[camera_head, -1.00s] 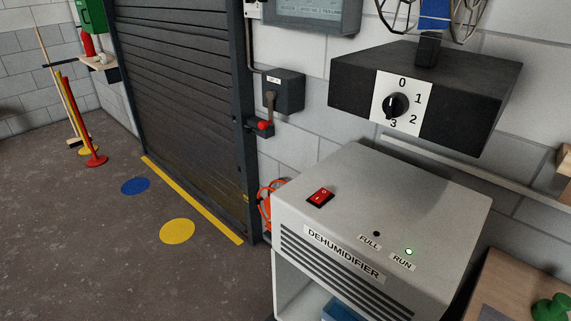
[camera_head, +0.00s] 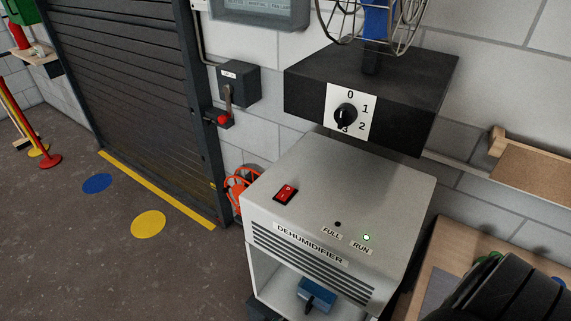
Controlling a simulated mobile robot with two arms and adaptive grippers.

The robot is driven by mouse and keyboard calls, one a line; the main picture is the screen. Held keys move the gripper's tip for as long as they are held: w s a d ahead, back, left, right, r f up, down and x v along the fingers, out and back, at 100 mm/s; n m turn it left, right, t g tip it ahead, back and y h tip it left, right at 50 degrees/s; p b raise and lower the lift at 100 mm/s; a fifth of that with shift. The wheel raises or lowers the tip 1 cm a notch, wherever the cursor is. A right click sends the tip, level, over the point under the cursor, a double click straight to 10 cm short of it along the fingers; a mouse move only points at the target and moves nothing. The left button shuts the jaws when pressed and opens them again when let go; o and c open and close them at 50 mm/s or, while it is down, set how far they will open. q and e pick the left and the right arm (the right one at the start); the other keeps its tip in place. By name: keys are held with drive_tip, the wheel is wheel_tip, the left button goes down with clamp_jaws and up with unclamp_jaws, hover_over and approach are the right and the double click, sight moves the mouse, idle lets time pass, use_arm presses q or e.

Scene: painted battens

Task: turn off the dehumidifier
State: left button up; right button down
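The dehumidifier (camera_head: 345,180) is a pale grey box with a labelled, slatted front, standing right of the shutter door. A red rocker switch (camera_head: 285,194) sits on the left of its top. The green RUN light (camera_head: 366,237) is lit, and the FULL light (camera_head: 337,224) is dark. A blue part (camera_head: 317,292) with a dark handle shows in the opening under the slats. A black part of my arm enters at the lower right, right of the dehumidifier. No gripper fingertips can be made out.
A black fan base (camera_head: 400,90) with a 0-to-3 dial (camera_head: 345,114) stands just behind and above the dehumidifier. A wooden bench (camera_head: 452,240) is at right. A lever box (camera_head: 238,84) with a red-knobbed lever and an orange reel (camera_head: 238,186) are at left. The floor at left is mostly clear.

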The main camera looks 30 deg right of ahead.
sight(286, 196)
drive_tip(key=w+r+m+t+h+p, duration=0.1)
drive_tip(key=w+r+m+h+p, duration=0.1)
drive_tip(key=r, duration=1)
drive_tip(key=w+d+r+m+t+h+p, duration=0.1)
drive_tip(key=w+r+m+h+p, duration=0.1)
drive_tip(key=r, duration=1)
drive_tip(key=w+r+m+h+p, duration=0.2)
drive_tip(key=w+r+m, duration=0.3)
drive_tip(key=r, duration=0.7)
drive_tip(key=shift+w+d+r+t+h, duration=0.1)
drive_tip(key=shift+w+r+t+h, duration=0.1)
drive_tip(key=shift+w+h, duration=0.25)
drive_tip(key=shift+w+d+r+t+h, duration=0.1)
drive_tip(key=shift+w+r+t+h, duration=0.1)
drive_tip(key=shift+w+h, duration=0.2)
use_arm(q)
wheel_tip(286, 196, up, 9)
drive_tip(key=p, duration=0.1)
drive_tip(key=shift+w+r, duration=0.15)
drive_tip(key=shift+r, duration=0.05)
use_arm(e)
wheel_tip(286, 196, up, 10)
drive_tip(key=s+m+g+h, duration=0.1)
drive_tip(key=m+h, duration=0.1)
drive_tip(key=m, duration=0.3)
drive_tip(key=shift+s+d, duration=0.25)
drive_tip(key=shift+d, duration=0.05)
drive_tip(key=shift+f+h, duration=0.1)
drive_tip(key=shift+h, duration=0.15)
drive_tip(key=shift+d, duration=0.1)
